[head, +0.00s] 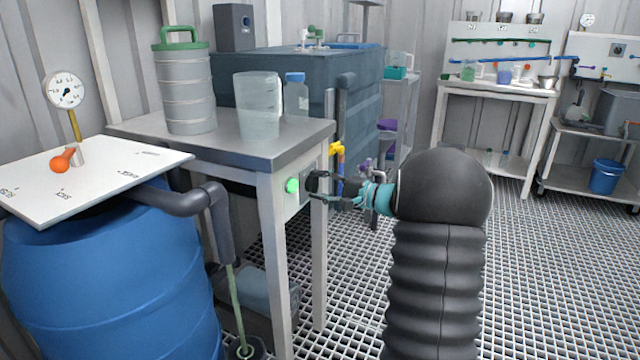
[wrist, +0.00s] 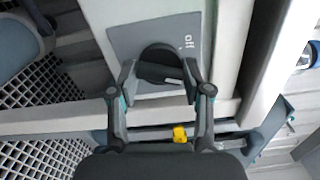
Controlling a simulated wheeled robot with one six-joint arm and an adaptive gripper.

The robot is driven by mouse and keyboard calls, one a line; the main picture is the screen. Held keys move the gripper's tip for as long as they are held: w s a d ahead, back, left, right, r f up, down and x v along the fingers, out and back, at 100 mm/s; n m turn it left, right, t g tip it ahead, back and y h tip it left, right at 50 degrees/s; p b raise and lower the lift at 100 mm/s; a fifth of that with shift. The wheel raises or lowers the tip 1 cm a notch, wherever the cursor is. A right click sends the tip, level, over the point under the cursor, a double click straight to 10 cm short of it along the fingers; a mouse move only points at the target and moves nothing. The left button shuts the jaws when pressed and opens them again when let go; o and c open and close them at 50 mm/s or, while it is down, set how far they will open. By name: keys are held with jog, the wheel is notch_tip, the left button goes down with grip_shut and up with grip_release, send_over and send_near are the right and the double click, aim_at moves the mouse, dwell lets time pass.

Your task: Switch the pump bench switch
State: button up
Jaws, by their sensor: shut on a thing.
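The pump bench switch is a round black knob (wrist: 158,56) on a grey plate (wrist: 124,42), with the word "off" printed at its right in the wrist view. A short white mark shows on the knob's lower right part. My gripper (wrist: 160,82) has one finger on each side of the knob and is shut on it. In the head view my gripper (head: 326,188) reaches from the right to the front of the bench (head: 230,146). A green light (head: 292,186) glows on the bench beside the switch plate (head: 305,190).
A ringed canister (head: 185,90), a clear beaker (head: 258,105) and a blue-capped bottle (head: 296,97) stand on the bench top. A blue barrel (head: 110,280) with a white board (head: 100,177) is at the left. The grating floor at the right is open.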

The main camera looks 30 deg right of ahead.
jog(key=shift+m, duration=0.6)
jog(key=o, duration=1.1)
jog(key=v, duration=1.2)
jog(key=shift+d, duration=0.1)
